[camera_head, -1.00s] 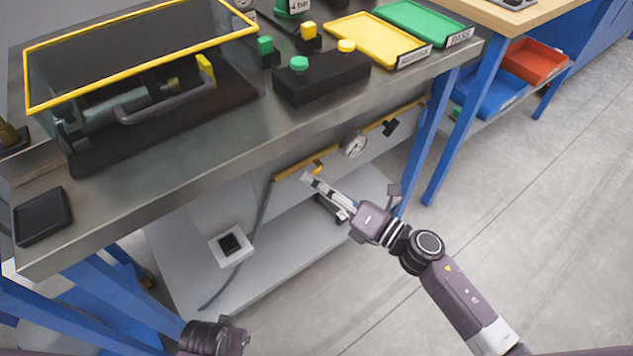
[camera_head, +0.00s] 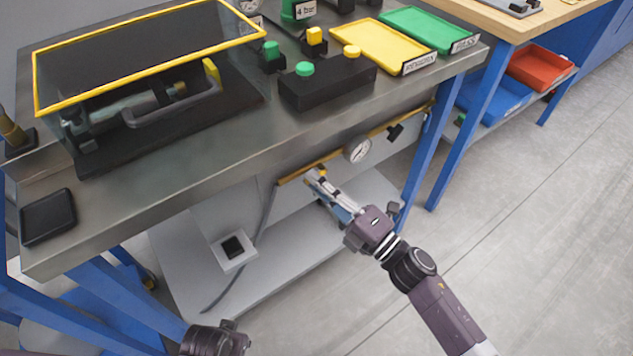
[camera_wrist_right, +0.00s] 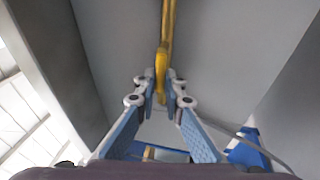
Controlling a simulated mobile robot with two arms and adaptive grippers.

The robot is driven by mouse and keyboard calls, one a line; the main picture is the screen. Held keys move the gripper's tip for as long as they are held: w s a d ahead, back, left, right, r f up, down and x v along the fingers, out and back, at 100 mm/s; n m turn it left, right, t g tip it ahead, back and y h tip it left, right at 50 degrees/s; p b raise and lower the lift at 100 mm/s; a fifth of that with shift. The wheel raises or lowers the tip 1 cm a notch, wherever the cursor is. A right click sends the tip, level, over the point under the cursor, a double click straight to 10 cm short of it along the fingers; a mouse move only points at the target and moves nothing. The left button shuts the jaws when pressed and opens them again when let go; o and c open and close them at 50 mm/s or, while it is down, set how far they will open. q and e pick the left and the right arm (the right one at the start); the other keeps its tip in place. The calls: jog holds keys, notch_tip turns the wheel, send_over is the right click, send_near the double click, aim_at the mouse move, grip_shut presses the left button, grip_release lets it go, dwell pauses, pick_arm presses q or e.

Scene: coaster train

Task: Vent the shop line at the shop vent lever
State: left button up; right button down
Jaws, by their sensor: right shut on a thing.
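The shop line is a yellow pipe (camera_head: 337,155) running under the bench front, with a round gauge on it. The yellow vent lever (camera_wrist_right: 161,62) shows in the right wrist view, with its end between my fingertips. My right gripper (camera_head: 316,177) reaches under the bench to the left part of the pipe, and its fingers hide most of the lever in the head view. In the wrist view the right gripper (camera_wrist_right: 161,88) is closed on the lever end. Part of my left arm (camera_head: 214,340) shows at the bottom edge; its jaws cannot be made out.
The round gauge (camera_head: 358,150) and a black valve handle (camera_head: 395,132) lie right of my right gripper. The steel bench top (camera_head: 190,140) overhangs, with blue legs (camera_head: 425,145) either side. A grey hose (camera_head: 262,225) hangs down past a white box (camera_head: 232,248).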

pick_arm(q)
jog(key=shift+w, duration=0.2)
pick_arm(e)
jog(key=c, duration=2)
grip_release()
pick_arm(q)
jog(key=shift+s, duration=0.3)
pick_arm(e)
jog(key=v, duration=1.2)
